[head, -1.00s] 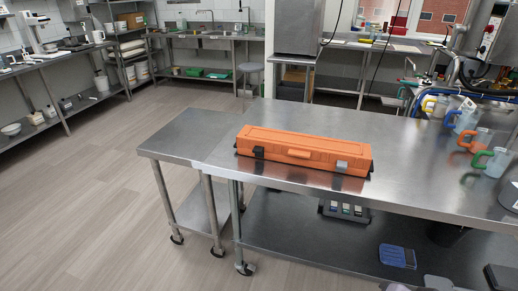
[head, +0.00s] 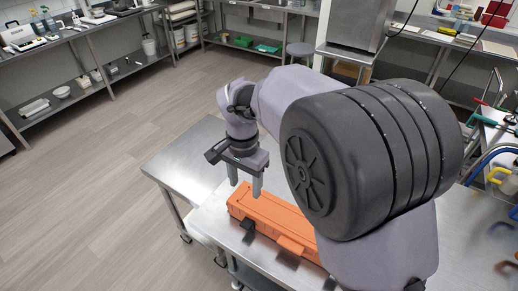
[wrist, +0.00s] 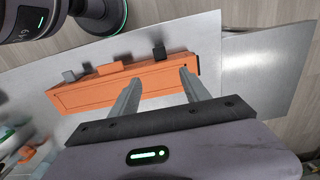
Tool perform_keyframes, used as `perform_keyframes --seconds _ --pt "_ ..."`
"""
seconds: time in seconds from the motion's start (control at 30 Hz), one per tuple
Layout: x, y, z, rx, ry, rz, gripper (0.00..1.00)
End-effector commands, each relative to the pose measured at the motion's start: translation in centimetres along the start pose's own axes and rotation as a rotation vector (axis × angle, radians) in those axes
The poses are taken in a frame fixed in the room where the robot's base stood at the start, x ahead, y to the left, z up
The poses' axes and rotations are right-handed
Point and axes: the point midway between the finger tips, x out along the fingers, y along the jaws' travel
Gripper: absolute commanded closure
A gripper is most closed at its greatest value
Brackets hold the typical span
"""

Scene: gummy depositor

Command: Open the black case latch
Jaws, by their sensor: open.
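An orange case (head: 268,213) lies closed on the steel table. Its black latch (head: 248,227) is on the front long side near the left end. In the wrist view the picture is turned round: the black latch (wrist: 158,52) is on the far edge of the case (wrist: 85,93), with the handle (wrist: 109,69) and a grey latch (wrist: 69,75) to its left. My gripper (head: 245,187) is open and empty, pointing down above the left part of the case. In the wrist view its fingertips (wrist: 160,76) are spread over the lid, apart from the black latch.
The steel table (head: 185,160) is bare to the left of the case. My arm hides the case's right end and much of the table in the head view. Mugs, one with a yellow handle (head: 497,175), stand at the right. Open floor (head: 90,210) lies to the left.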

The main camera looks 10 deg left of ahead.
Motion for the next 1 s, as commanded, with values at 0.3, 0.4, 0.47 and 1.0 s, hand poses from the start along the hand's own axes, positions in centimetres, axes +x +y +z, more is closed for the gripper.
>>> perform_keyframes --seconds 0.3,0.4,0.47,1.0 --pt "7.3 -0.2 0.1 0.001 -0.005 0.012 0.45" --pt "10.4 -0.2 0.1 0.000 -0.004 0.011 0.45" --pt "12.2 -0.2 0.1 0.001 -0.004 0.011 0.45" --pt "17.9 -0.2 0.0 0.000 -0.001 0.007 0.45"
